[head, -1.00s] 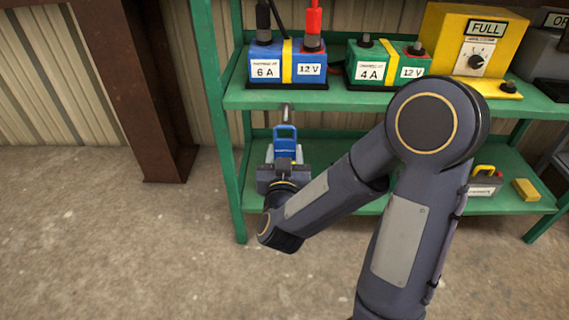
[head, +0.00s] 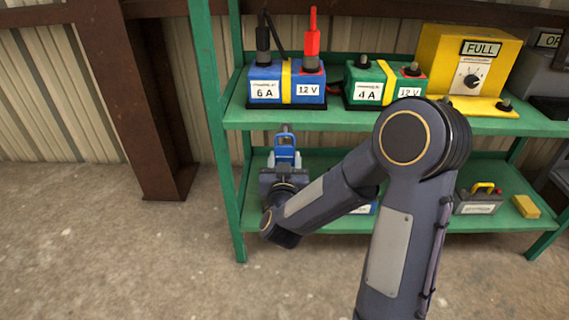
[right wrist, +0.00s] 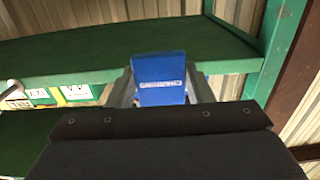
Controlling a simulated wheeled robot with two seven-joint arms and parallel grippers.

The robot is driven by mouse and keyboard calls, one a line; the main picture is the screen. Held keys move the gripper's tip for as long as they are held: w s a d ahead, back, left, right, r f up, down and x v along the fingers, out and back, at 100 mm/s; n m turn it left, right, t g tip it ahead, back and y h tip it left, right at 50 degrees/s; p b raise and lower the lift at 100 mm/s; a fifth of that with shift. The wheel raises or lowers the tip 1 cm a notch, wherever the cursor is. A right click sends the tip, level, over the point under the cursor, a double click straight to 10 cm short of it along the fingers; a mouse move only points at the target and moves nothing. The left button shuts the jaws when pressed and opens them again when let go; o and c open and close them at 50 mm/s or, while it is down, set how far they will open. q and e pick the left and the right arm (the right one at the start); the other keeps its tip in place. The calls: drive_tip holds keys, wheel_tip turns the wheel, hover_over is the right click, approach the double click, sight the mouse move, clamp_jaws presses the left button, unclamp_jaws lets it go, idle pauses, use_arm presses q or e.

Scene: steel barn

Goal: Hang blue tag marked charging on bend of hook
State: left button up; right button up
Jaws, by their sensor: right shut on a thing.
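The blue tag (head: 285,154) has a slot opening near its top and a small line of white lettering, too small to read. My right gripper (head: 284,166) is shut on its lower part and holds it upright below the front edge of the upper shelf. In the right wrist view the tag (right wrist: 159,80) stands between the two grey fingers. A short grey metal hook (head: 286,129) shows just above the tag's top in the head view. Its bend is not clear, and I cannot tell whether it touches the tag. My left gripper is not in view.
The green shelf unit (head: 400,122) bears a blue battery (head: 276,72), a green battery (head: 376,88) and a yellow charger box (head: 447,58) on top. A grey case (head: 480,200) and a yellow block (head: 525,206) sit below. A brown steel post (head: 130,100) stands left.

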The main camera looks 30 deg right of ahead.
sight(285, 156)
drive_tip(key=shift+x, duration=1.3)
drive_tip(key=shift+w+d+f+b, duration=0.35)
drive_tip(key=shift+w+f+b, duration=0.2)
drive_tip(key=shift+f+b, duration=0.2)
drive_tip(key=o, duration=0.8)
drive_tip(key=shift+o, duration=0.2)
